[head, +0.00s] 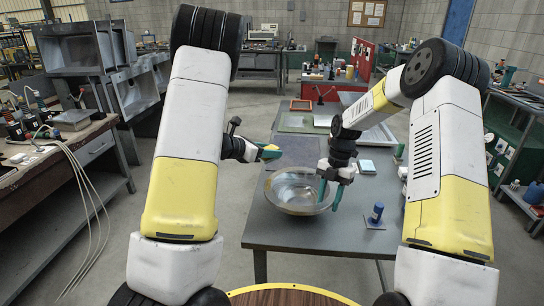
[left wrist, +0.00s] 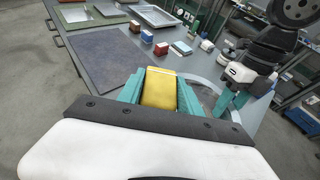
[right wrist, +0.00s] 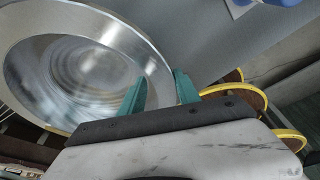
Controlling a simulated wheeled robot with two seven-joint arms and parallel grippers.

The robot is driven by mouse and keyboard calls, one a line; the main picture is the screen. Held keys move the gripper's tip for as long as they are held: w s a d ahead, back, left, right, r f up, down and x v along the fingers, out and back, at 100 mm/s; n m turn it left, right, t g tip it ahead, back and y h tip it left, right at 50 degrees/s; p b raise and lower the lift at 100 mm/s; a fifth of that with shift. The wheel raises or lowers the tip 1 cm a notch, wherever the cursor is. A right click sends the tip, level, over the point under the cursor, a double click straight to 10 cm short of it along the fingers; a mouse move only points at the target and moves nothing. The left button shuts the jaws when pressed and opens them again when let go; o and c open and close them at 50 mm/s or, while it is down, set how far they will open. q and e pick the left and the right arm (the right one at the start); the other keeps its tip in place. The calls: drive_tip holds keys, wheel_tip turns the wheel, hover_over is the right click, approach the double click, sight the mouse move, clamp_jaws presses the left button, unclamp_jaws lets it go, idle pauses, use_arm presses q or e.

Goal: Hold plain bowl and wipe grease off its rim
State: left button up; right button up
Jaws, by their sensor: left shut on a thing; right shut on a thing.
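The plain bowl (head: 290,203) is a wide metal bowl at the front of the grey table. It also shows in the right wrist view (right wrist: 85,65), with its shiny inside facing the camera. My right gripper (head: 328,193) is shut on the bowl's right rim; in the right wrist view its teal fingers (right wrist: 160,90) stand either side of the rim. My left gripper (head: 270,152) is shut on a yellow sponge (left wrist: 160,88), above and beyond the bowl's far left side, apart from it. Only a curved part of the rim shows in the left wrist view. No grease can be made out.
A blue bottle (head: 377,213) stands right of the bowl on the grey table (head: 320,236). A light-blue-topped block (head: 367,167) lies behind it. A dark mat (left wrist: 105,58), trays and small blocks lie further back. The table's front left corner is clear.

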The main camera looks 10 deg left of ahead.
sight(270, 177)
use_arm(q)
drive_tip(key=shift+f, duration=3.4)
use_arm(e)
drive_tip(key=shift+f, duration=0.1)
use_arm(q)
drive_tip(key=shift+s+f, duration=0.45)
drive_tip(key=shift+s, duration=3.3)
drive_tip(key=shift+s+f, duration=0.15)
drive_tip(key=shift+w+r, duration=0.2)
drive_tip(key=shift+w, duration=0.2)
drive_tip(key=shift+w+f, duration=0.1)
drive_tip(key=shift+w, duration=3.4)
drive_tip(key=shift+r, duration=4)
